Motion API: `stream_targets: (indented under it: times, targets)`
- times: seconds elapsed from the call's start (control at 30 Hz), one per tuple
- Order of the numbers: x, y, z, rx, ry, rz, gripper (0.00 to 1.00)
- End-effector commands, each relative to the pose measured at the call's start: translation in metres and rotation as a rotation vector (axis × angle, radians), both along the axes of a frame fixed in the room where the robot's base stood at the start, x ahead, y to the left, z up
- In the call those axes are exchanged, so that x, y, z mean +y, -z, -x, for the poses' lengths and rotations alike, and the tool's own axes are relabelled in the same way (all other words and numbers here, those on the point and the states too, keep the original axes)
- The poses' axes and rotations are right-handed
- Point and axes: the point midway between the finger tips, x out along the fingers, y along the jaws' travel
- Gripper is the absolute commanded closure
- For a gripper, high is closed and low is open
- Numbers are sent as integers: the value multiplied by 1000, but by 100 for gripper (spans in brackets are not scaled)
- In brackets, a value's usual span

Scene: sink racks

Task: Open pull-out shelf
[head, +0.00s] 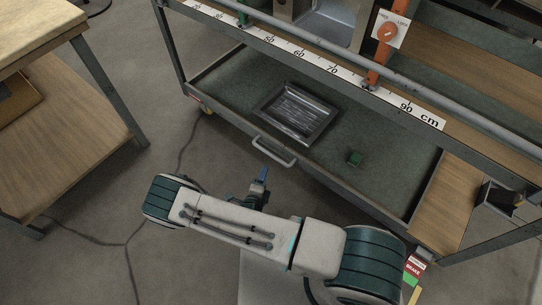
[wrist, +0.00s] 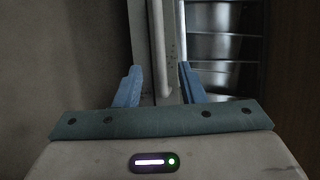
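The pull-out shelf (head: 225,88) is a low, green-lined tray with a dark metal rim, under the bench rail. A pale bar handle (head: 273,151) is on its front edge. My gripper (head: 262,174) is just in front of and below the handle in the head view, with a small gap showing. In the wrist view my gripper (wrist: 158,82) has its two blue fingers apart. A pale bar, seemingly the handle (wrist: 160,50), runs upright in the picture between the finger lines. I cannot tell whether the fingers touch it.
A ruler strip (head: 332,70) and a grey rail (head: 350,75) run above. A wooden table (head: 75,120) stands at left. Bare floor (head: 150,270) lies in front.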

Motion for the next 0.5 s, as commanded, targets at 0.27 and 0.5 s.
stream_targets:
  times: [0.27, 0.5]
  targets:
    - [-17, 14, -58, -3, 5, -2, 64]
    - [-26, 21, -96, -2, 4, -3, 64]
